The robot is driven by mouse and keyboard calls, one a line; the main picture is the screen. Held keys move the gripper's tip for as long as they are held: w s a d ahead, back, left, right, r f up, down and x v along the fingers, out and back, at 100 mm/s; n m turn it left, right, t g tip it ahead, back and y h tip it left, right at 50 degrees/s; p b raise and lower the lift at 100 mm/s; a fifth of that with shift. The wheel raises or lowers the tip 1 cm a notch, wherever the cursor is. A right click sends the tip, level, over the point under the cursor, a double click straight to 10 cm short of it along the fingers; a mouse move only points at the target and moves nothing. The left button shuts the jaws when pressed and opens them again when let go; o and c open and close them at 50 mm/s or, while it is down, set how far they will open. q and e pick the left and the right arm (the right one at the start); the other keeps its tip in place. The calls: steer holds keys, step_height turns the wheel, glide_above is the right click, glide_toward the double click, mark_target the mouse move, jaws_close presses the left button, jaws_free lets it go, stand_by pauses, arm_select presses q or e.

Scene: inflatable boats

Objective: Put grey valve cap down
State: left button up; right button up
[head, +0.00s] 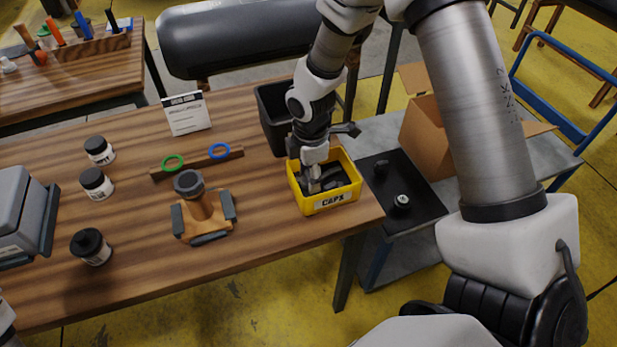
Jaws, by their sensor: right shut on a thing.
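My right gripper (314,185) reaches down into the yellow bin (330,204) labelled CAPS, at the right end of the wooden table. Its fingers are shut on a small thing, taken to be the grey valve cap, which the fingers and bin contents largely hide. Several dark grey caps lie in the bin around the fingertips; I cannot tell whether the held cap touches them. My left gripper is not in view.
A black bin (272,118) stands behind the yellow bin. A wooden strip (196,163) holds green and blue rings. The table's front middle is clear.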

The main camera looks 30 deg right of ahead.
steer(key=shift+w, duration=0.15)
steer(key=shift+d+f, duration=0.1)
steer(key=shift+f, duration=0.15)
steer(key=o, duration=0.7)
steer(key=shift+f, duration=0.1)
steer(key=shift+o, duration=0.2)
step_height(320, 180, up, 13)
steer(key=shift+f, duration=0.15)
